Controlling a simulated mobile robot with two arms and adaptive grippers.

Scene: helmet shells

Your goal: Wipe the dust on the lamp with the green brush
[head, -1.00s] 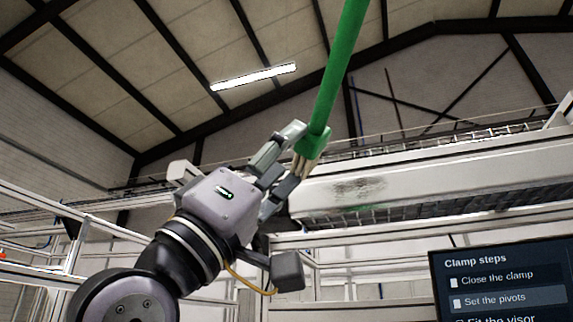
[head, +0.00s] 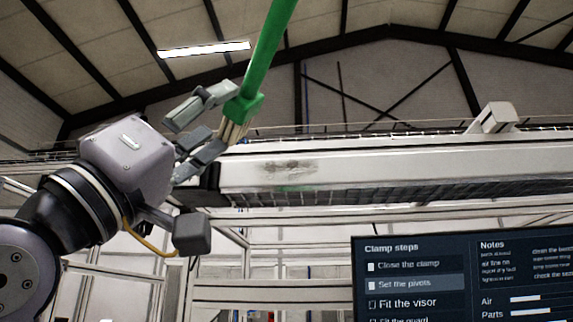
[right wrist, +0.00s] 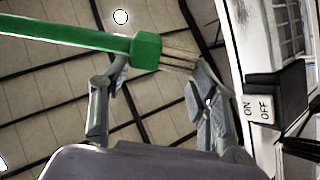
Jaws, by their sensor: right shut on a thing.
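The green brush (head: 262,62) is held by my right gripper (head: 215,118), handle rising to the upper right and pale bristles pointing down. In the right wrist view the brush (right wrist: 75,33) crosses between the fingers (right wrist: 160,75), its bristles towards the right finger. The lamp (head: 390,166) is a long white overhead fixture with a dark grid below. A grey-brown dust patch (head: 288,167) lies on its front face. The bristles are left of and above this patch, apart from it in the picture. The lamp's white side (right wrist: 250,50) also shows in the right wrist view. My left gripper is out of view.
A dark screen headed "Clamp steps" (head: 450,285) stands at the lower right. White frame bars (head: 290,290) run below the lamp. A switch marked ON and OFF (right wrist: 258,110) is beside the lamp. A lit ceiling strip (head: 203,48) is far above.

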